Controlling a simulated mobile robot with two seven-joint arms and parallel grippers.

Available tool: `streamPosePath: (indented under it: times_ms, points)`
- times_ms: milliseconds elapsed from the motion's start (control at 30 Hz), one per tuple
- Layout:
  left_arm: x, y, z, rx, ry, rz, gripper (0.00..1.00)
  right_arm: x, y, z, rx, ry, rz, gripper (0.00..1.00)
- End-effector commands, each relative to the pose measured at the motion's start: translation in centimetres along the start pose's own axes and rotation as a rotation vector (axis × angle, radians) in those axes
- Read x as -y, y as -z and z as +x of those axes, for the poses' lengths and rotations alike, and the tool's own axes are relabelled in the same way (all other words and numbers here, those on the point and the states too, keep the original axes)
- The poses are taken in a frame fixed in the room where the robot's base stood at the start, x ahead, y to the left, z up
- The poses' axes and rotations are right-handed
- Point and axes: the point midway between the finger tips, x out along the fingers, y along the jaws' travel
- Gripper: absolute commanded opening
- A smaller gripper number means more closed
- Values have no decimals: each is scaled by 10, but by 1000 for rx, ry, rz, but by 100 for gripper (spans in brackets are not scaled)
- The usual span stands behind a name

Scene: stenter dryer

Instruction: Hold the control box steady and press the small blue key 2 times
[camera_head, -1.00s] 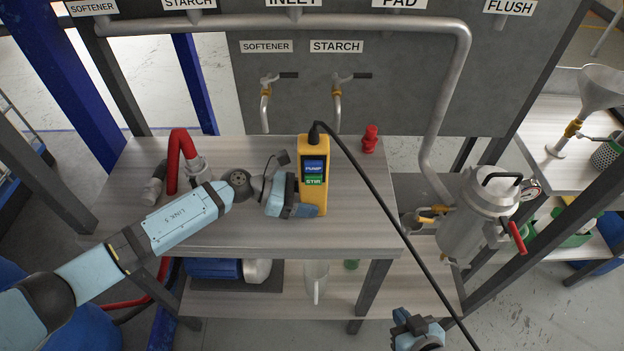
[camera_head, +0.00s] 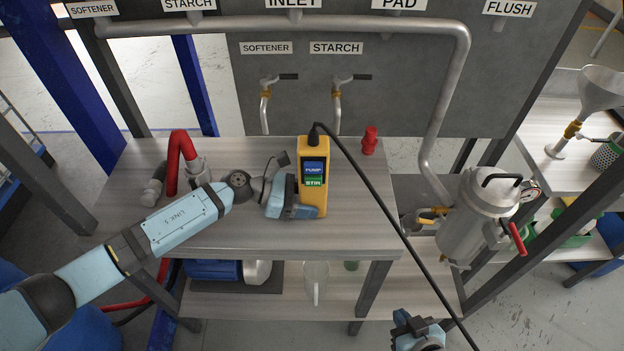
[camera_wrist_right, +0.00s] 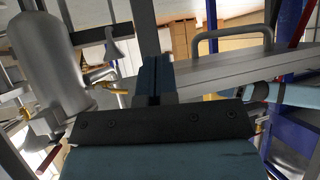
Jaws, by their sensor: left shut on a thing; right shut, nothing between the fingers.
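The yellow control box (camera_head: 324,158) stands upright on the grey worktop in the head view, with a black cable rising from its top. Its blue key (camera_head: 313,169), labelled PUMP, sits above a green key (camera_head: 313,181) labelled STIR. My left gripper (camera_head: 302,211) is shut on the lower part of the box from the left. My right gripper (camera_head: 420,326) is at the bottom edge of the head view, well below and right of the box. In the right wrist view its fingers (camera_wrist_right: 154,78) are together and empty.
The black cable (camera_head: 385,215) runs from the box down to the lower right, close to my right gripper. A steel canister (camera_head: 480,218) stands right of the table. A red fitting (camera_head: 370,141) and red pipe (camera_head: 178,155) are on the worktop (camera_head: 240,238). Taps (camera_head: 266,95) hang behind.

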Motion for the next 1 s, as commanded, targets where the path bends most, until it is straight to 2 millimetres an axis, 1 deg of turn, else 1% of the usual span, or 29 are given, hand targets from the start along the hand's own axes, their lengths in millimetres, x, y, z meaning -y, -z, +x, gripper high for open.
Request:
streamPosePath:
  times_ms: [67, 167, 267, 300, 367, 400, 433, 500, 600, 700, 833, 900, 1000]
  points:
    - [0, 0, 0, -1, 1, 0, 42, 3, 8, 2, -13, 9, 8, 0]
    - [0, 0, 0, -1, 1, 0, 42, 12, 31, 6, -46, 35, 37, 0]
    - [0, 0, 0, -1, 1, 0, 42, 29, 67, 10, -97, 85, 87, 0]
    - [0, 0, 0, -1, 1, 0, 42, 37, 84, 11, -120, 110, 110, 0]
    - [0, 0, 0, -1, 1, 0, 42, 51, 111, 11, -155, 154, 148, 0]
    - [0, 0, 0, -1, 1, 0, 42, 60, 130, 10, -176, 186, 173, 0]
    - [0, 0, 0, -1, 1, 0, 42, 68, 142, 8, -190, 210, 193, 0]
    - [0, 0, 0, -1, 1, 0, 42, 85, 173, 3, -221, 271, 236, 0]
    - [0, 0, 0, -1, 1, 0, 42, 110, 211, -9, -253, 360, 294, 0]
    - [0, 0, 0, -1, 0, 0, 42, 132, 242, -23, -269, 443, 342, 0]
    - [0, 1, 0, -1, 0, 0, 42, 154, 267, -39, -267, 528, 386, 0]
    - [0, 1, 0, -1, 0, 0, 42, 162, 275, -46, -261, 558, 403, 0]
    - [0, 1, 0, -1, 0, 0, 42, 169, 281, -52, -255, 583, 417, 0]
